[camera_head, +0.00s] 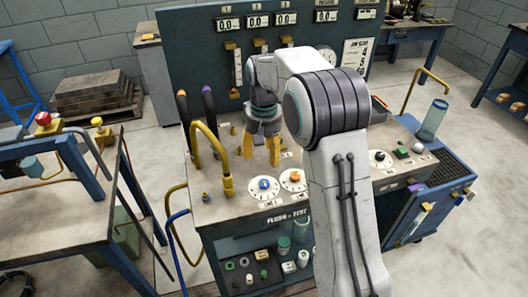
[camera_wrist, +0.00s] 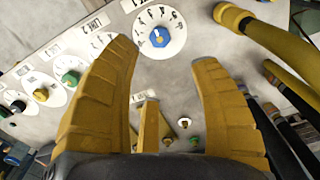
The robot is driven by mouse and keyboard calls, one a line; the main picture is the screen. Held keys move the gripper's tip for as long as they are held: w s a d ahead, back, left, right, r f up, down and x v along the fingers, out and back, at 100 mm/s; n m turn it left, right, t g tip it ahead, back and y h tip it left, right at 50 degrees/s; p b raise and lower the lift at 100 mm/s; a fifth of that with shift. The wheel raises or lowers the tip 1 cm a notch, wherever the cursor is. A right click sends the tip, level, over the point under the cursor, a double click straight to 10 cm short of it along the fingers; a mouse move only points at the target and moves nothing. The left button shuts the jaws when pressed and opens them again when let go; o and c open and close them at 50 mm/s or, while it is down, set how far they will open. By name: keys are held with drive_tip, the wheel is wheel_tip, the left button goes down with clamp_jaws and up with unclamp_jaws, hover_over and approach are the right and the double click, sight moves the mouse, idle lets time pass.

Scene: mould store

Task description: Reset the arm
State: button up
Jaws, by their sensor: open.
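My arm reaches from the lower right over the flow-test bench (camera_head: 235,207) in the head view. My gripper (camera_head: 261,160) hangs above the bench top, behind the blue dial (camera_head: 263,186) and the orange-knobbed dial (camera_head: 293,179), its yellow fingers pointing down. In the wrist view my gripper (camera_wrist: 163,58) is open, its two fingers wide apart with nothing held between them. The blue dial (camera_wrist: 158,37) shows beyond the fingertips.
A bent yellow pipe (camera_head: 212,150) stands on the bench left of my gripper. A dark panel with digital readouts (camera_head: 229,24) rises behind. A blue-framed table (camera_head: 60,215) stands at left, a clear cylinder (camera_head: 432,119) at right. Open floor (camera_head: 455,230) lies at the right.

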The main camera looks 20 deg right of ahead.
idle(0.6)
drive_tip(key=s+f+n+g, duration=0.1)
drive_tip(key=s+f+n, duration=0.1)
drive_tip(key=s+f, duration=0.45)
drive_tip(key=s+r+t, duration=0.2)
drive_tip(key=s+r, duration=0.4)
drive_tip(key=s, duration=0.4)
drive_tip(key=s+r+t, duration=0.2)
drive_tip(key=s+r, duration=0.3)
drive_tip(key=s, duration=0.6)
drive_tip(key=shift+s+r+t, duration=0.15)
drive_tip(key=shift+r+t, duration=0.15)
drive_tip(key=shift+r, duration=0.1)
drive_tip(key=shift+d, duration=0.1)
